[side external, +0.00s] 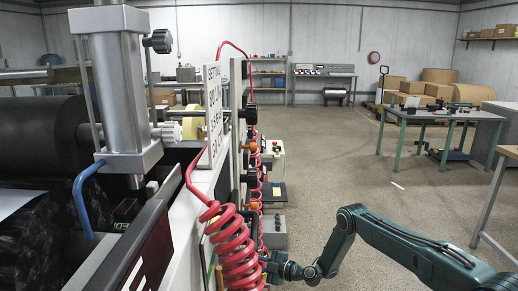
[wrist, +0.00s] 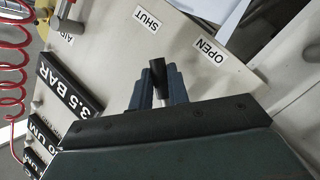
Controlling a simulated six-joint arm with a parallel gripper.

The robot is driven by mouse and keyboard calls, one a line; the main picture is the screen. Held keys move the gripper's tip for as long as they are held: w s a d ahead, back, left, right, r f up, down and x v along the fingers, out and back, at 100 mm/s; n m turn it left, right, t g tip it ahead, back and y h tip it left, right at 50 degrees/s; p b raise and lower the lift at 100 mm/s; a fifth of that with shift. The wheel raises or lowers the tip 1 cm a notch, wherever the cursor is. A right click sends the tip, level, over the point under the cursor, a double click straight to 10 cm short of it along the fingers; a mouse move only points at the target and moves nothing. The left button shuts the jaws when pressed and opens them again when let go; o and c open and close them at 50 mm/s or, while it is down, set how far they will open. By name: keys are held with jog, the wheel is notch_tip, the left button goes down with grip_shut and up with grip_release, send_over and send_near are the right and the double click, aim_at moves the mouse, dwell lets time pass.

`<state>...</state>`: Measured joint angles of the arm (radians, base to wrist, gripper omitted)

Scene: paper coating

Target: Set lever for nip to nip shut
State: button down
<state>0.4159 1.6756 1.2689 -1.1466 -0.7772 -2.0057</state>
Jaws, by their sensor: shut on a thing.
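The lever (wrist: 158,71) shows in the wrist view as a short black handle between the two blue-grey fingers of my gripper (wrist: 159,82). The fingers are shut on it. Its upper end sticks out past the fingertips, and its lower part is hidden by the gripper. The SHUT label (wrist: 147,19) is above the lever, and the OPEN label (wrist: 208,50) is to its upper right. The handle's end leans slightly toward the SHUT side of the picture. In the side external view my gripper (side external: 272,267) is at the machine's side, partly behind the red coiled hose; the lever cannot be made out there.
The red coiled hose (side external: 233,246) hangs close beside my gripper and also shows at the left of the wrist view (wrist: 12,62). A 3.5 BAR plate (wrist: 70,92) is on the panel (wrist: 105,60). Open floor (side external: 350,160) lies right of the machine.

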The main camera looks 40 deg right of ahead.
jog(key=shift+w+d+r+n+t, duration=0.25)
jog(key=shift+r+n+t, duration=0.3)
jog(key=shift+n, duration=0.25)
jog(key=c, duration=1.3)
grip_release()
jog(key=shift+c, duration=0.2)
jog(key=shift+f, duration=0.1)
jog(key=shift+s, duration=0.1)
jog(key=s+d+r, duration=0.1)
jog(key=s+r, duration=0.3)
jog(key=r, duration=0.3)
jog(key=shift+s+d+r, duration=0.15)
jog(key=shift+s+r, duration=0.05)
jog(key=shift+s, duration=0.1)
